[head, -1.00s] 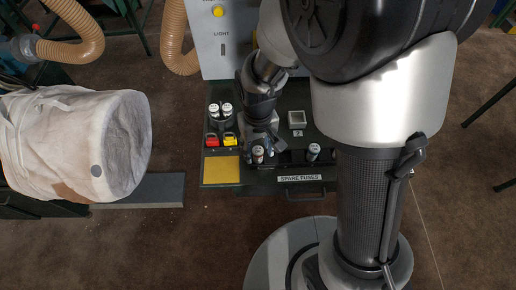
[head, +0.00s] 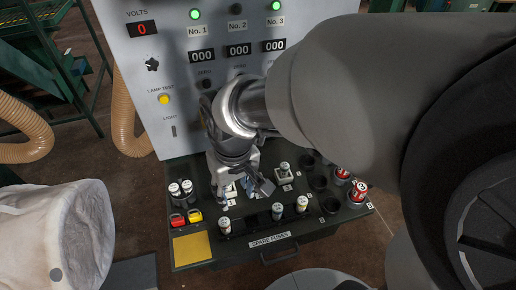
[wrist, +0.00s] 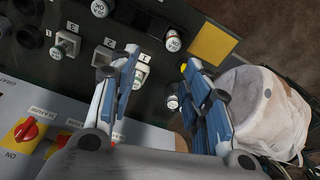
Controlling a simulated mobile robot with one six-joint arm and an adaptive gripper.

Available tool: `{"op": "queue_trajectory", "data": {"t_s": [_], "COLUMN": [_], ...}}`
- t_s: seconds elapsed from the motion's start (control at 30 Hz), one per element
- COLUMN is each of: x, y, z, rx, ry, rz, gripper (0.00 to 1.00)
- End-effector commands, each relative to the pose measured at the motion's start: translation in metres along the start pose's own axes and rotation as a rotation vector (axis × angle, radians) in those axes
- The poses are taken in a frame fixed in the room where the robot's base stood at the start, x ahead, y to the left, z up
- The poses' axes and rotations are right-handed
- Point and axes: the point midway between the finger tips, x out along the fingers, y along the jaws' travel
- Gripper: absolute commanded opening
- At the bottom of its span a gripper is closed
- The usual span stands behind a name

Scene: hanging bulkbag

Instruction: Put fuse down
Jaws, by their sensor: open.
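A white fuse (head: 224,225) stands upright in the leftmost spare position, beside the yellow pad; it also shows in the wrist view (wrist: 173,40). Two more fuses (head: 277,211) (head: 302,203) stand along the spare row, with a dark gap after the first. My gripper (head: 246,196) is above the bench, behind this row, near the square holders. In the wrist view its fingers (wrist: 165,58) are spread wide, with nothing held between them. Another holder (head: 284,172) carries a fuse. The holder nearest my fingers (wrist: 141,70) is partly hidden by one finger.
The yellow pad (head: 192,247), red padlock (head: 178,220) and yellow padlock (head: 195,216) are at left, near two fuses in a cup (head: 181,188). Cans (head: 357,191) stand at right. The control panel (head: 180,60) rises behind; a white bag (head: 55,240) hangs left.

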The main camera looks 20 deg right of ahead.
Motion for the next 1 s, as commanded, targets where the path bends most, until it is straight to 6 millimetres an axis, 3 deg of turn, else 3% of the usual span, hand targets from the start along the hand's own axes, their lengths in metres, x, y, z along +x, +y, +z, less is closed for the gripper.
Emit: {"op": "queue_trajectory", "data": {"t_s": [0.03, 0.1, 0.33, 0.53, 1.0], "x": [-0.022, -0.044, -0.088, -0.097, -0.098], "y": [0.010, 0.021, 0.042, 0.047, 0.048], "z": [0.011, 0.028, 0.084, 0.108, 0.111], "rx": [0.029, 0.063, 0.156, 0.191, 0.195], "ry": [0.046, 0.095, 0.230, 0.284, 0.289], "rz": [0.004, 0.010, 0.038, 0.054, 0.056], "gripper": [0.44, 0.44, 0.44, 0.44, 0.44]}}
